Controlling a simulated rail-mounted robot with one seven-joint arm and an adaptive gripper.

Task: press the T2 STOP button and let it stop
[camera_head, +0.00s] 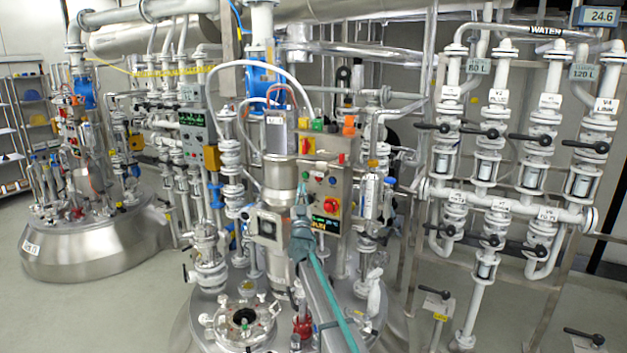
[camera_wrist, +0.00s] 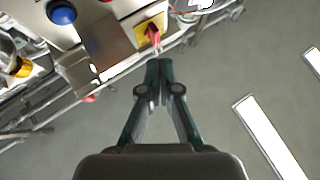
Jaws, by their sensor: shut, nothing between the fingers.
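A grey control panel (camera_head: 345,192) stands on the central reactor. It carries small coloured buttons, a large red knob (camera_head: 331,205) and a lit display (camera_head: 325,225) that appears to read RUN in yellow. I cannot read which button is T2 STOP. My gripper (camera_head: 300,196) is shut and empty, in front of the panel's left edge and hiding part of it. In the wrist view my gripper (camera_wrist: 160,65) has its fingertips together. A panel with a blue button (camera_wrist: 62,13), a partly cut-off red button (camera_wrist: 107,1) and a red handle on a yellow plate (camera_wrist: 151,34) lies beyond them.
White valve piping (camera_head: 490,170) stands on the right. A second steel reactor (camera_head: 85,248) stands at the left. The central reactor's lid has a round port (camera_head: 243,320) and fittings near my arm. In the wrist view, grey floor (camera_wrist: 235,75) shows to the right.

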